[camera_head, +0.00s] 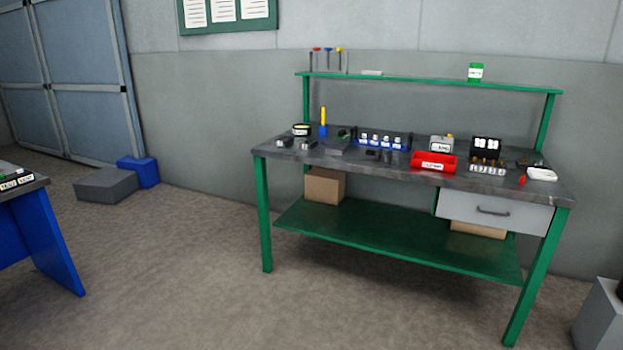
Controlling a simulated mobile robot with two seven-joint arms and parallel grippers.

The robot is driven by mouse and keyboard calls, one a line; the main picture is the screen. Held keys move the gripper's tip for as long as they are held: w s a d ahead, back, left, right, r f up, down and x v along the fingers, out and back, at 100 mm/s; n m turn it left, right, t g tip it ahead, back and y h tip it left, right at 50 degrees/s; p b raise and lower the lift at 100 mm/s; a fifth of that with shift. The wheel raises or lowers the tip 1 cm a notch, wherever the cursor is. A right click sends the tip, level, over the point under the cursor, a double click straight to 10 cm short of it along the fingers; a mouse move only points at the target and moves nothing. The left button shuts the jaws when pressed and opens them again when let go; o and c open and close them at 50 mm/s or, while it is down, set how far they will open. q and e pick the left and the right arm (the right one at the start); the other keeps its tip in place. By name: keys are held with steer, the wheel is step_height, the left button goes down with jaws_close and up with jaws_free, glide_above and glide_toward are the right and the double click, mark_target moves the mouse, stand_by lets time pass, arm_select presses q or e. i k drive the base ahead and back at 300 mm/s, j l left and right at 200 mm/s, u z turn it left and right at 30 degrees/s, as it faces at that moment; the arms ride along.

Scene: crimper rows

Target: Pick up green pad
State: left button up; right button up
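A small dark green item (344,133) lies toward the back left of the workbench top (385,171); it may be the green pad, but it is too small to tell. A green container (475,72) with a white label stands on the bench's upper shelf. Neither of my grippers is in view, and nothing is seen being held.
A red bin (433,162), a blue rack (381,140) and several small tools crowd the bench. A blue table (45,235) stands at the left edge. Grey and blue boxes (107,186) sit by the wall. The floor before the bench is clear.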

mark_target(341, 134)
steer(key=i+u, duration=0.1)
steer(key=i, duration=0.65)
steer(key=i+l+u, duration=0.1)
steer(key=i, duration=0.6)
steer(key=l, duration=0.1)
